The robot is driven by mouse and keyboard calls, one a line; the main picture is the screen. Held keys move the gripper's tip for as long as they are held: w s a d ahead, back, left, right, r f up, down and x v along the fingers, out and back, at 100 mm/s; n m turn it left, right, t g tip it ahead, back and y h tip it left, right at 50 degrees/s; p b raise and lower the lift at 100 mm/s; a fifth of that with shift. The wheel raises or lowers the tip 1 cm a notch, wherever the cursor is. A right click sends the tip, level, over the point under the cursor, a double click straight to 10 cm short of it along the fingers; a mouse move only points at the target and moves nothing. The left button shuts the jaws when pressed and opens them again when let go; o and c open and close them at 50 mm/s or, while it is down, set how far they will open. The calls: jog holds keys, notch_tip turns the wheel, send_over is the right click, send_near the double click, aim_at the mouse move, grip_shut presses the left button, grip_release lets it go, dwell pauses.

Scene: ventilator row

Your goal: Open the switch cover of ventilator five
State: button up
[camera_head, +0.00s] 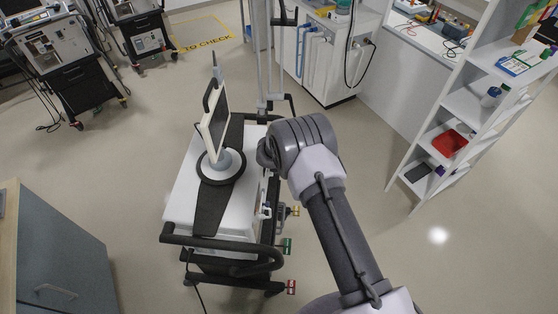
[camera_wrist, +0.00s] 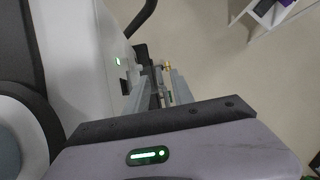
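A ventilator (camera_head: 187,201) with a white body and a tilted screen (camera_head: 215,122) stands on a dark wheeled frame in the head view. No number is readable on it. In the wrist view its white side (camera_wrist: 90,58) carries a small green-lit switch (camera_wrist: 117,61) and a dark recess just below it. I cannot tell whether a clear cover lies over the switch. My gripper (camera_wrist: 158,88) is beside this side panel, its two grey fingers apart with no thing clearly held between them. Whether a finger touches the panel is unclear. In the head view my arm hides the gripper.
A black handle rail (camera_head: 222,241) runs along the ventilator's front, with coloured hose connectors (camera_head: 287,246) low on its right side. A white shelf unit (camera_head: 462,110) stands at the right. A grey cabinet (camera_head: 62,262) is at the lower left. Floor is free between.

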jog(key=v, duration=1.6)
jog(key=shift+s+p, duration=0.25)
jog(key=shift+p, duration=0.2)
jog(key=shift+r, duration=0.1)
